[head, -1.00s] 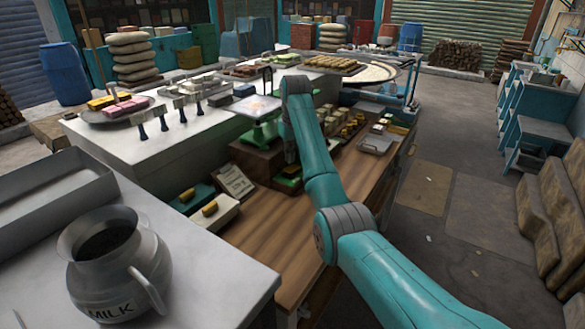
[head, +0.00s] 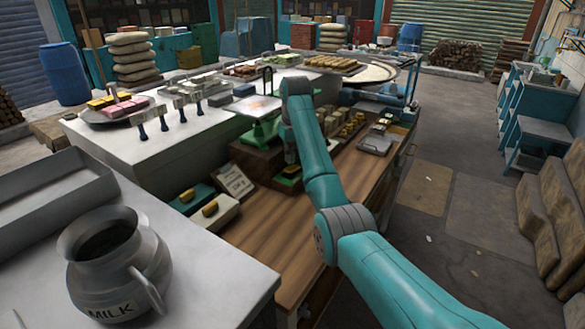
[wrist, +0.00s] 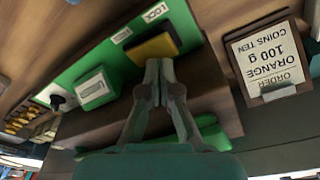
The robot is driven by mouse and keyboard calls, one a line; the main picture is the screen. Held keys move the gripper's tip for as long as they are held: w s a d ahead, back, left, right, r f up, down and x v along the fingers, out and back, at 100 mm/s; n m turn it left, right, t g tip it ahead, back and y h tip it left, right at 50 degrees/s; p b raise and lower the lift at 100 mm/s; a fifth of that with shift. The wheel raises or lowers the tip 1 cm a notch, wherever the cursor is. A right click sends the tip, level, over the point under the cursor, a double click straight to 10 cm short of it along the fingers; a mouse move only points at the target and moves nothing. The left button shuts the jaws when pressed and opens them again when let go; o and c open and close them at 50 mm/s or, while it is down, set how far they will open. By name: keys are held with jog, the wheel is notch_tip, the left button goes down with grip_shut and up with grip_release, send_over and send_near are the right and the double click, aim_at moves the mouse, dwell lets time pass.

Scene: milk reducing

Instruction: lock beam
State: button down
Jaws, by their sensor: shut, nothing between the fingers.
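The wrist view shows a green panel (wrist: 105,62) on a brown wooden base, with a label reading LOCK. A yellow block-shaped control (wrist: 154,47) sits beside that label. My gripper (wrist: 160,64) is shut and empty, its fingertips at the yellow control's edge; I cannot tell whether they touch it. A pale green-and-white block (wrist: 95,88) and a black knob (wrist: 57,101) are farther left on the panel. In the head view, the green scale (head: 262,130) with its pale pan stands on the brown base. My arm hides part of it, and the beam is not clear.
An order card reading ORANGE 100 g (wrist: 270,55) stands beside the base. A milk jug (head: 115,262) stands at front left.

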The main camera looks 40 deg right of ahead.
aim_at(290, 169)
jog(key=shift+f, duration=1.5)
dwell(0.8)
jog(key=shift+r, duration=3.55)
